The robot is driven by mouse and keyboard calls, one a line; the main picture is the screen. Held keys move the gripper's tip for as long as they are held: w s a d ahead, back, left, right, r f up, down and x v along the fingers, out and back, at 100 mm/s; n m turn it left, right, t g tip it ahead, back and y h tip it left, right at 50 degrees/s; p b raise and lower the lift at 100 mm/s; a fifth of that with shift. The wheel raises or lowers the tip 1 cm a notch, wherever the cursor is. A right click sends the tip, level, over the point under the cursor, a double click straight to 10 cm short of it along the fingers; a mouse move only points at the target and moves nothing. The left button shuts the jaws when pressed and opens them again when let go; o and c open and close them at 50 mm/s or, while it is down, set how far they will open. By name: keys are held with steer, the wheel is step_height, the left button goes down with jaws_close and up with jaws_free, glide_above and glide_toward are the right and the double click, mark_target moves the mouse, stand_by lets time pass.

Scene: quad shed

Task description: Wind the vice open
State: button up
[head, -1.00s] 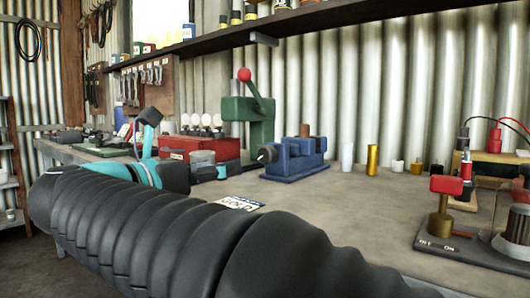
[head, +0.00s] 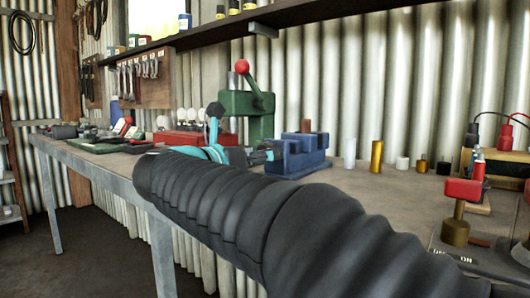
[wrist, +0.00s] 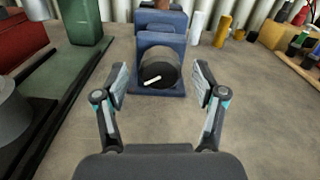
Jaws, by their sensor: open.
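The blue vice (head: 296,158) stands on the bench. It also shows straight ahead in the wrist view (wrist: 163,44). A brown block (head: 306,126) sits at its top. Its round dark knob with a white bar handle (wrist: 158,76) faces my gripper. My gripper (wrist: 160,82) is open, with one finger on each side of the knob and gaps on both sides; I cannot tell if the tips reach as far as the knob.
A green press with a red ball (head: 244,98) and a red toolbox (head: 180,139) stand left of the vice. White and brass cylinders (head: 377,155) stand to its right. A switch board with a red-handled lever (head: 463,190) is at the near right. Bare bench lies before the vice.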

steer(key=shift+x, duration=0.8)
steer(key=c, duration=1.1)
steer(key=shift+c, duration=0.2)
steer(key=shift+n, duration=0.4)
steer(key=n+p, duration=0.2)
steer(key=n, duration=0.3)
steer(key=shift+r+n, duration=0.1)
steer(key=shift+n, duration=0.2)
steer(key=n+p, duration=0.2)
steer(key=n, duration=0.2)
steer(key=shift+n+p, duration=0.9)
steer(key=shift+n, duration=0.3)
